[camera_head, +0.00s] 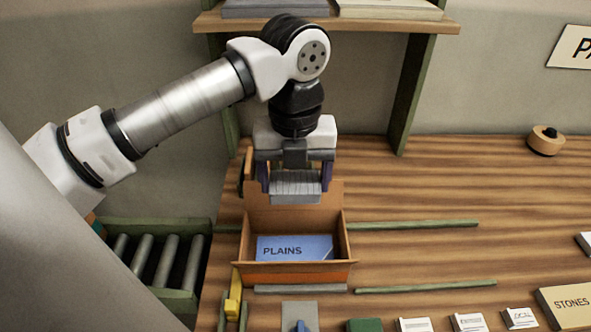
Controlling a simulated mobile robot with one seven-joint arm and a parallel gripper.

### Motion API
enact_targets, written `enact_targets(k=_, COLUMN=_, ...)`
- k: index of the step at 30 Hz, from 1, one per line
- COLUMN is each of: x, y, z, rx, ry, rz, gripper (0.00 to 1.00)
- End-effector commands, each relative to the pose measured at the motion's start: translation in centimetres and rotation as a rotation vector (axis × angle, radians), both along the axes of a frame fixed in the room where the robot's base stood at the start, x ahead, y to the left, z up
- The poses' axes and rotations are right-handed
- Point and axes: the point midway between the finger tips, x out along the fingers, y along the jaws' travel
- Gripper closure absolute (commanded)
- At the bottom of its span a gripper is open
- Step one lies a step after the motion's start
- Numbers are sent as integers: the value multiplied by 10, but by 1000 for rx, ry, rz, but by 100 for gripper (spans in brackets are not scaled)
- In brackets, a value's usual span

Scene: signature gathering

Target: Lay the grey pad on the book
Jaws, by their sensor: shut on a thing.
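The grey pad (296,188) is a small ribbed grey block, held between the fingers of my gripper (295,180). My gripper points down and is shut on the pad, over the back part of an open cardboard box (349,255). A blue book (293,249) marked "PLAINS" lies inside the box, toward its front. In the picture the pad is above and apart from the book. The box's back inner floor is partly hidden.
A grey plate with a blue knob (300,317) stands in front of the box. Small white cards (468,323) and a "STONES" book (568,304) lie at the front right. Green strips (425,286) lie on the table (440,180). A shelf (340,22) rises behind. Rollers (166,264) are at left.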

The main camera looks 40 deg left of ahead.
Motion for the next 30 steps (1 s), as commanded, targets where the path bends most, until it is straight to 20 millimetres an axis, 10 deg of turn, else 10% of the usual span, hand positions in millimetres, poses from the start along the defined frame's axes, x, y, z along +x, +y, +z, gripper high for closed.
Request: enact_targets(k=30, x=0, y=0, z=-125, rx=2, ry=1, rz=1, gripper=45)
